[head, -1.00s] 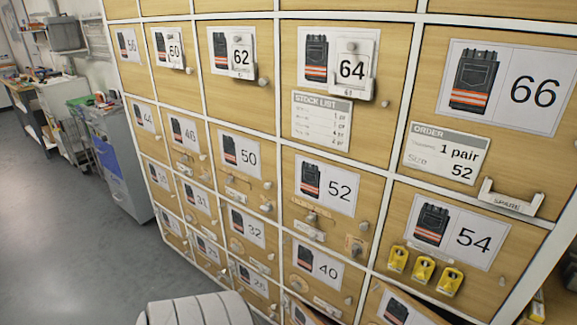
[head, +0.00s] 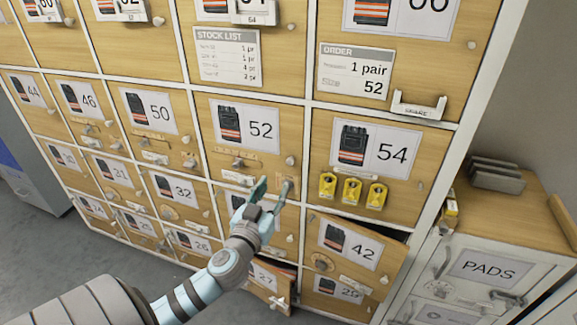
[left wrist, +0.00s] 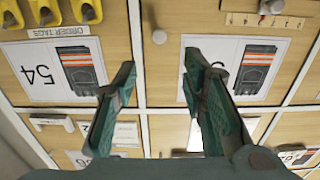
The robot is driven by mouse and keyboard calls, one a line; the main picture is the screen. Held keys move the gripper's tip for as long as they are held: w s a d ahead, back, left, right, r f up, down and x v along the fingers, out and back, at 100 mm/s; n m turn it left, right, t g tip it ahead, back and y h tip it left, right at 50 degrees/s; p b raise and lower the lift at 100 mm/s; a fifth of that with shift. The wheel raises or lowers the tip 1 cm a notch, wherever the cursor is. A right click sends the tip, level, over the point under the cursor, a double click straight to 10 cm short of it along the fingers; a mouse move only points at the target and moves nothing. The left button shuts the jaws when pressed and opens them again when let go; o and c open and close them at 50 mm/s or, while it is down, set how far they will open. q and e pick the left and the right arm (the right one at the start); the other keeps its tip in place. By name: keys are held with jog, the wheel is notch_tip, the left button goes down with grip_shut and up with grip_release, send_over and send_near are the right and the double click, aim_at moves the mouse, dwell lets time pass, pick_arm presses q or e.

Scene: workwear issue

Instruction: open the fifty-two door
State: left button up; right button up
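My left gripper (head: 269,190) is open and empty in front of the door's lower right. In the left wrist view, which is upside down, the open fingers (left wrist: 158,68) point towards the knob (left wrist: 159,37), apart from it. The right finger covers part of the door's label. My right gripper is not in view.
The fifty-four door (head: 420,150), with yellow tags (head: 351,190), is to the right. Below, the 42 door (head: 318,262) and the 27 door (head: 262,290) stand ajar. A PADS cabinet (head: 440,290) stands at the right. Grey floor (head: 60,260) is clear at the left.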

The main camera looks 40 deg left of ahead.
aim_at(290, 162)
pick_arm(q)
jog(key=x, duration=1.2)
jog(key=shift+w+f, duration=0.1)
jog(key=shift+w, duration=0.05)
grip_shut()
